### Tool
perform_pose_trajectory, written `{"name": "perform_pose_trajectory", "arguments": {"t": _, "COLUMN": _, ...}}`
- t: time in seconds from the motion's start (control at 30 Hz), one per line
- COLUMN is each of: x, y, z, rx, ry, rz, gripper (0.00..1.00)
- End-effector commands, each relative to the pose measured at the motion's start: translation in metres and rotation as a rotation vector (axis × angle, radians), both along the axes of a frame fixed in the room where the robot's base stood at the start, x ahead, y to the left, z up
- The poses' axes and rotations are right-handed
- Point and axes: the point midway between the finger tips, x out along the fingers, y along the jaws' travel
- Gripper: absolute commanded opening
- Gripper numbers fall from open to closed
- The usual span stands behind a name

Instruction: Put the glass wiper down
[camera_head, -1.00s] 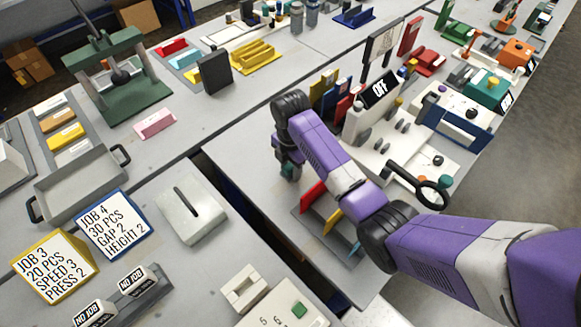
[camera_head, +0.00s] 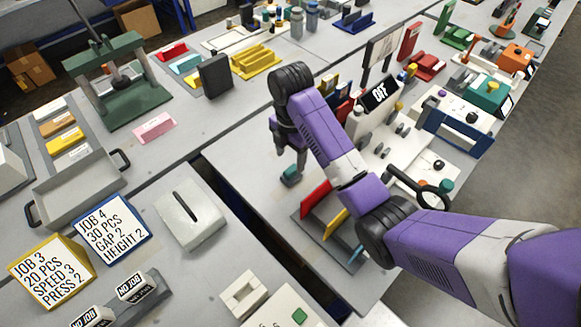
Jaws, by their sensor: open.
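My gripper (camera_head: 291,158) hangs over the table at the middle of the head view, below the dark wrist of my purple arm. It is open; its fingers are small here and partly hidden by the wrist. A small teal-and-grey piece (camera_head: 291,175) shows directly under the fingertips, near the table's left edge. It looks like the glass wiper, but most of it is hidden, so its shape is unclear. I cannot tell whether the fingers still touch it.
A rack with red, yellow and blue plates (camera_head: 332,220) stands just in front, partly behind my arm. The white machine with the OFF display (camera_head: 380,90) stands to the right. A dark gap (camera_head: 235,190) separates this table from the left one. Bare tabletop (camera_head: 245,150) lies left of my gripper.

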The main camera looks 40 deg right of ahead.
Motion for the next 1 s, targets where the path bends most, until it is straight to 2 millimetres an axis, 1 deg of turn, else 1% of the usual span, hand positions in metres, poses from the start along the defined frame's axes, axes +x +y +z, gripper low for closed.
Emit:
{"name": "perform_pose_trajectory", "arguments": {"t": 0.03, "x": 0.001, "y": -0.001, "z": 0.018, "rx": -0.001, "ry": -0.001, "rz": 0.000, "gripper": 0.62}}
{"name": "perform_pose_trajectory", "arguments": {"t": 0.07, "x": 0.000, "y": -0.001, "z": 0.024, "rx": -0.002, "ry": -0.001, "rz": 0.000, "gripper": 0.62}}
{"name": "perform_pose_trajectory", "arguments": {"t": 0.23, "x": 0.000, "y": 0.000, "z": 0.036, "rx": -0.001, "ry": 0.002, "rz": -0.001, "gripper": 0.62}}
{"name": "perform_pose_trajectory", "arguments": {"t": 0.4, "x": 0.000, "y": 0.000, "z": 0.040, "rx": 0.000, "ry": 0.002, "rz": -0.001, "gripper": 0.62}}
{"name": "perform_pose_trajectory", "arguments": {"t": 1.0, "x": 0.000, "y": 0.000, "z": 0.039, "rx": 0.000, "ry": 0.002, "rz": -0.002, "gripper": 0.62}}
